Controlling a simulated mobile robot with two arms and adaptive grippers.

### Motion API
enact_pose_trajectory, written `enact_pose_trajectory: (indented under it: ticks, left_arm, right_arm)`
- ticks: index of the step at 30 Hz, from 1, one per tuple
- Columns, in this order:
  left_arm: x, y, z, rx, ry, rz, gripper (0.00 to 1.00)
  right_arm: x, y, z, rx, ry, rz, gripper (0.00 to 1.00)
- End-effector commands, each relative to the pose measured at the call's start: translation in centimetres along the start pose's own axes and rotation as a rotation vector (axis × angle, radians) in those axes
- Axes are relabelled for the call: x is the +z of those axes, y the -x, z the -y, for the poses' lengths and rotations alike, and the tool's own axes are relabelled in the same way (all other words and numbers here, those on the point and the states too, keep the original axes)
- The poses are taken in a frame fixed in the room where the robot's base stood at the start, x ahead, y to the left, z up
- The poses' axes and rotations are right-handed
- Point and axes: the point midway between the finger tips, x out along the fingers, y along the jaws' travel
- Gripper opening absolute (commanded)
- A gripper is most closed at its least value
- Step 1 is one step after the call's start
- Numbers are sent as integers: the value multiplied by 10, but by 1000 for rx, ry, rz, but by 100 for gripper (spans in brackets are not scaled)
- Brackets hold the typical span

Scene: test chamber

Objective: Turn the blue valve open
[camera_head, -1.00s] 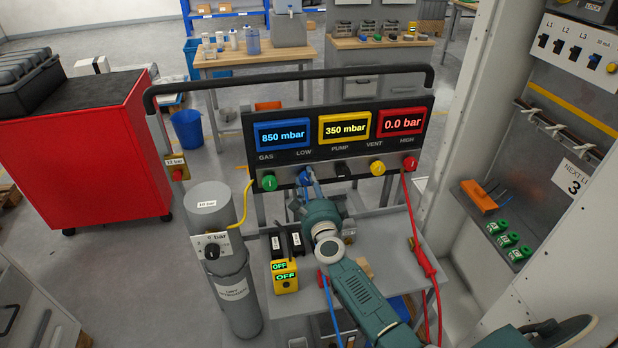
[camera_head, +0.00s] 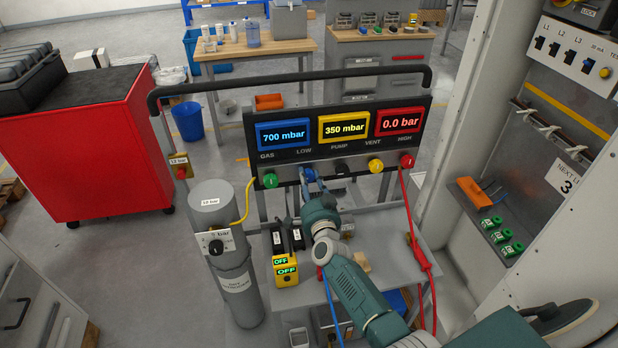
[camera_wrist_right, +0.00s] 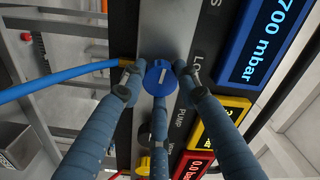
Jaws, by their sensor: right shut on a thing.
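The blue valve (camera_wrist_right: 158,74) is a round blue knob with a pale line on its face, in the right wrist view. It sits on the panel front below the blue display (camera_head: 284,134), which reads 700 mbar. My right gripper (camera_wrist_right: 157,88) is shut on this knob, with its fingers around the rim from both sides and below. In the head view my right gripper (camera_head: 311,181) reaches up to the panel's lower strip and mostly hides the knob. My left gripper is in neither view.
Beside it on the strip are a green knob (camera_head: 270,180), a black knob (camera_head: 340,166), a yellow knob (camera_head: 376,166) and a red knob (camera_head: 407,161). A blue hose (camera_wrist_right: 48,80) runs near the fingers. A grey cylinder (camera_head: 228,270) stands at left.

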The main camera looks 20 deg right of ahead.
Motion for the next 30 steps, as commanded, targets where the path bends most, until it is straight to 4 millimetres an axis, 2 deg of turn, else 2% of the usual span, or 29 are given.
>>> enact_pose_trajectory:
  ticks: [1,9,26,27,29,30]
  left_arm:
    - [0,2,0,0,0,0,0]
    - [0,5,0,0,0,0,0]
    - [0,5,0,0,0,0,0]
    - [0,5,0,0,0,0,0]
    - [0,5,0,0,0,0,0]
    - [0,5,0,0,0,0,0]
  right_arm:
    - [6,1,2,-1,25,12,5]
    - [7,2,0,1,122,13,5]
    - [9,3,-2,3,148,17,5]
    - [9,3,-2,3,148,17,39]
    - [8,2,-2,3,147,16,50]
    - [8,2,-2,3,147,14,50]
